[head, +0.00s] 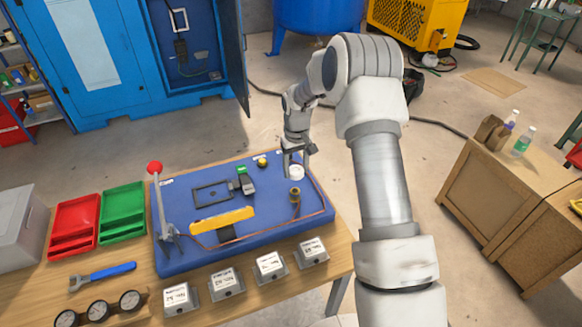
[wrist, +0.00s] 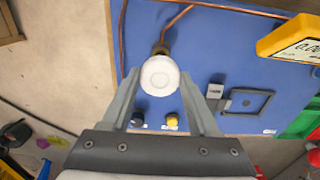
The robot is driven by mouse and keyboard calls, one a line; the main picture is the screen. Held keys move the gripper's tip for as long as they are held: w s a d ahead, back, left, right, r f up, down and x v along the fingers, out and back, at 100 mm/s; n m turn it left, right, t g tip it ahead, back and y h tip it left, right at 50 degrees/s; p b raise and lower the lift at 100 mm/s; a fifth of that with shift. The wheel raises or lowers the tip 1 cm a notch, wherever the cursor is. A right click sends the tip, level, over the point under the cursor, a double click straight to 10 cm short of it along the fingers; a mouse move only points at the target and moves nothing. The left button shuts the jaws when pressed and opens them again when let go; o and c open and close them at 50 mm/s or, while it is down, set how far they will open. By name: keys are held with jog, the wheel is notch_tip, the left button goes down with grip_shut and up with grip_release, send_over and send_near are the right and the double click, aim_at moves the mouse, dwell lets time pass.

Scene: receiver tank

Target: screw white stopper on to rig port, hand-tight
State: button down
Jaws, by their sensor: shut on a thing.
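The white stopper (head: 296,172) is a round white piece over the far right part of the blue rig board (head: 262,216). It also shows in the wrist view (wrist: 160,76), face-on between the fingertips. My gripper (head: 295,163) is shut on the stopper; it also shows in the wrist view (wrist: 159,80), with one finger on each side. The brass rig port (head: 295,196) stands upright on the board, nearer the front than the stopper and apart from it in the head view. In the wrist view the port (wrist: 161,48) shows just beyond the stopper, partly hidden by it.
A copper pipe (head: 322,195) runs along the board's right side. A yellow meter (head: 222,219), a red-knobbed lever (head: 155,168) and a black frame (head: 213,193) are to the left. Several labelled blocks (head: 270,263) line the table's front. Red (head: 72,228) and green trays (head: 123,211) lie left.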

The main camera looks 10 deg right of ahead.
jog(key=shift+a, duration=0.1)
jog(key=shift+f+b, duration=1.6)
jog(key=shift+f, duration=1)
